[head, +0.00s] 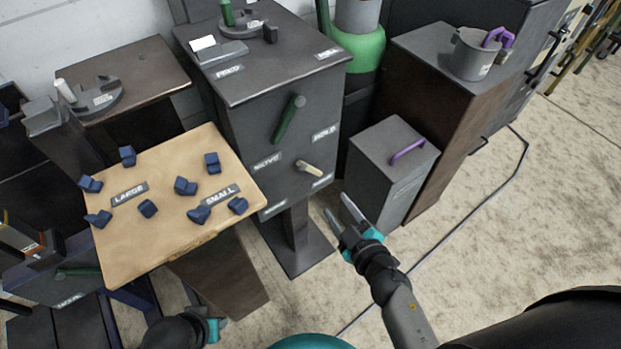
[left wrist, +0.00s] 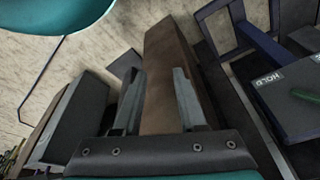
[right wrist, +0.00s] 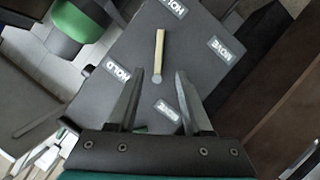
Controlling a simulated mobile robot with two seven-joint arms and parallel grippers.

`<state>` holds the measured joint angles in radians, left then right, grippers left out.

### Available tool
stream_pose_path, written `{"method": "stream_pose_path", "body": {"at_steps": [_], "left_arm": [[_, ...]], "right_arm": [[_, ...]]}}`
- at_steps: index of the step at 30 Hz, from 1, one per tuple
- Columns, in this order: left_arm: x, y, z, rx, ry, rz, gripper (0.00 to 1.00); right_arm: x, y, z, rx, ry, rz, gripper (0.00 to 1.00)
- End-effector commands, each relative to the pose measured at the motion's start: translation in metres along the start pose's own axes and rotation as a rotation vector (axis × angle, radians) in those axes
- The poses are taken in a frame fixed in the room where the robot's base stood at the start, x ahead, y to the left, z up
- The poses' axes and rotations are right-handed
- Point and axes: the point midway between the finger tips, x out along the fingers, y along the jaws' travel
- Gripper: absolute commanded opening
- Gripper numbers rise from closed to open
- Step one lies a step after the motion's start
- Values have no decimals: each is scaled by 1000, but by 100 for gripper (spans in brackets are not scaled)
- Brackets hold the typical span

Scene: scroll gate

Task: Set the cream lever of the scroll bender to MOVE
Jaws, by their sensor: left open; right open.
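The cream lever (head: 309,168) sits low on the front of the dark grey scroll bender cabinet (head: 245,125). In the head view it slants down to the right. It also shows in the right wrist view (right wrist: 159,50), standing nearly upright there, with a MOVE label (right wrist: 220,48) to its right and a HOLD label (right wrist: 118,70) to its left. My right gripper (head: 335,203) is open and empty, to the right of and below the lever; contact is not visible. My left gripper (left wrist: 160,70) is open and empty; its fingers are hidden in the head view.
A green lever (head: 289,118) is above the cream one. A wooden board (head: 165,235) with several blue blocks stands to the left. A grey box with a purple handle (head: 407,150) stands close on the right. Open floor (head: 490,230) lies at the right.

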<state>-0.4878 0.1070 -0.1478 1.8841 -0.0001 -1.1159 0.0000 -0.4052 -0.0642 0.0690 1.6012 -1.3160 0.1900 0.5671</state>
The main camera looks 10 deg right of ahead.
Motion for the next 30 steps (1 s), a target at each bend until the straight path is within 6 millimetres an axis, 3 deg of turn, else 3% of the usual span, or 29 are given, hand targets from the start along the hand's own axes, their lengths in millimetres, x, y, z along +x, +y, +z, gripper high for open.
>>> {"method": "stream_pose_path", "body": {"at_steps": [18,30], "left_arm": [[-50,-2,-31,-4,91,-5,41],[-83,-3,-40,-5,134,-8,41]], "right_arm": [[104,-1,1,0,1,1,50],[138,0,1,1,-1,0,50]]}}
